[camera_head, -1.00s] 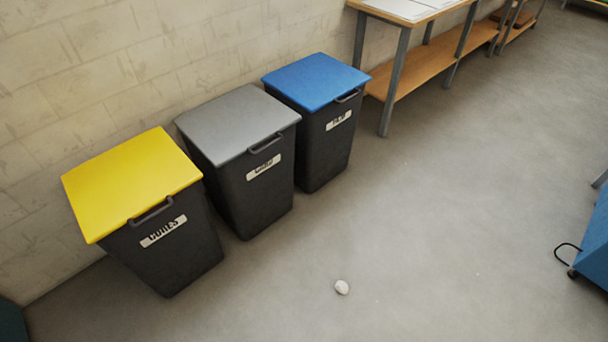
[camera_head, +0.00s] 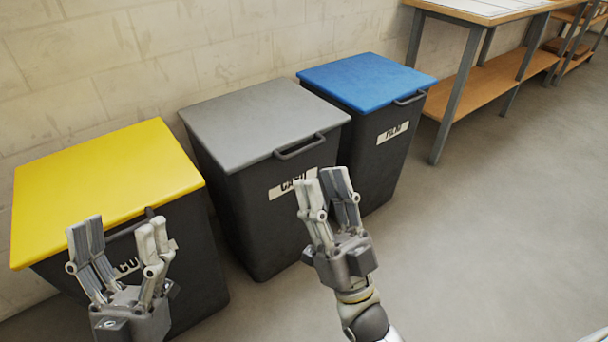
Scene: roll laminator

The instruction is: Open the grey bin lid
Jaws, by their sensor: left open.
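The grey bin lid (camera_head: 262,118) lies shut on the dark middle bin (camera_head: 245,205). Its handle (camera_head: 299,148) is on the front edge, above a white label that is partly covered by my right gripper. My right gripper (camera_head: 325,180) is in front of this bin, below and to the right of the handle in the picture. It looks open and empty, seen at a slant, and apart from the handle. My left gripper (camera_head: 120,232) is open and empty in front of the yellow-lidded bin, covering part of its handle and label.
A yellow lid (camera_head: 105,182) covers the left bin and a blue lid (camera_head: 365,80) the right bin; both are shut. A brick wall (camera_head: 120,60) stands behind. A wooden-shelved table (camera_head: 490,82) is at the upper right. The floor (camera_head: 500,220) at right is clear.

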